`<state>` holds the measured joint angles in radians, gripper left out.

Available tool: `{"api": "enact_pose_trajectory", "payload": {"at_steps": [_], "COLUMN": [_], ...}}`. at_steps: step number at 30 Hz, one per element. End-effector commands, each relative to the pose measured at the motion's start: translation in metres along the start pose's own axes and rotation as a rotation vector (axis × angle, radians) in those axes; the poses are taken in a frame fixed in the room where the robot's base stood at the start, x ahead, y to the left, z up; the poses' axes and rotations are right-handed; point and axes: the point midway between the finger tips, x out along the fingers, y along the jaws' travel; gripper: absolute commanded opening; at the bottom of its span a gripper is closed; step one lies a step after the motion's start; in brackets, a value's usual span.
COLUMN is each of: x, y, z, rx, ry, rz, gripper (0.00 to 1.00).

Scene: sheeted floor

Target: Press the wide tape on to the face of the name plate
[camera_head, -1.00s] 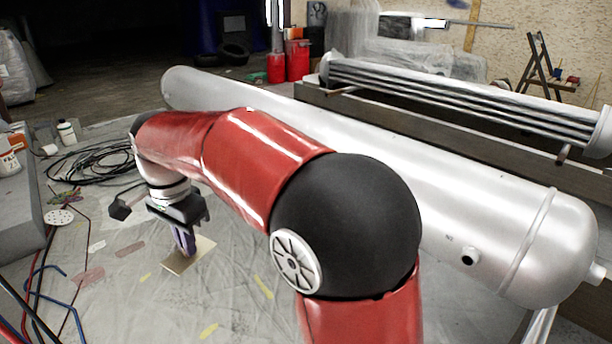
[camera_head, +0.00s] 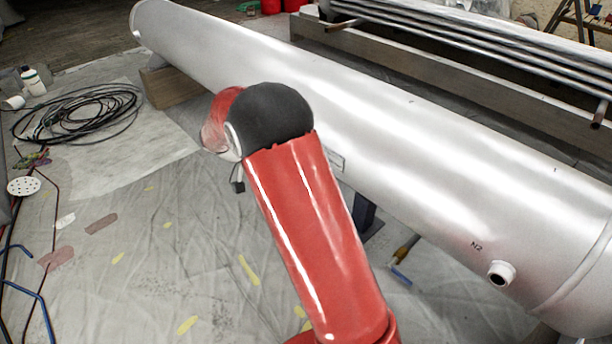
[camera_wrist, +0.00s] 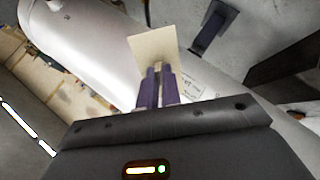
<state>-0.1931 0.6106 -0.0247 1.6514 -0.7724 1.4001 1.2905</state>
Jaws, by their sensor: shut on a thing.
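My gripper (camera_wrist: 158,75) is shut on a flat, square beige piece, the wide tape (camera_wrist: 150,48), in the wrist view. The tape sticks out beyond the purple fingers, clear of the floor. The name plate (camera_wrist: 190,86) is a small pale rectangle with dark print on the silver tank, just right of the fingers in the wrist view. It also shows on the tank's near side in the head view (camera_head: 336,160), right of my arm. The tape looks apart from the plate, though the gap is hard to judge. In the head view my arm hides the gripper and tape.
The long silver tank (camera_head: 400,150) lies across the scene on supports, with a short nozzle (camera_head: 501,273) at its right. A tube bundle (camera_head: 450,40) lies behind it. A coiled black cable (camera_head: 80,112) and hoses are at left. The sheeted floor in front is mostly clear.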

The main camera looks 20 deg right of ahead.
Motion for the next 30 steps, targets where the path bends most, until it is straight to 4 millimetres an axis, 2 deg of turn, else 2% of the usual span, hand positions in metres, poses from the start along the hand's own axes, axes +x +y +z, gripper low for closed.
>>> {"api": "enact_pose_trajectory", "payload": {"at_steps": [1,3,6,10,16,30], "x": [0.020,0.041,0.063,0.081,0.091,0.092], "y": [-0.009,-0.017,-0.030,-0.047,-0.063,-0.066], "z": [-0.005,-0.017,-0.031,-0.043,-0.050,-0.050], "rx": [-0.053,-0.104,-0.157,-0.193,-0.206,-0.203], "ry": [0.107,0.261,0.465,0.669,0.825,0.841], "rz": [0.081,0.167,0.246,0.291,0.301,0.298], "gripper": [0.00,0.00,0.00,0.00,0.00,0.00]}}
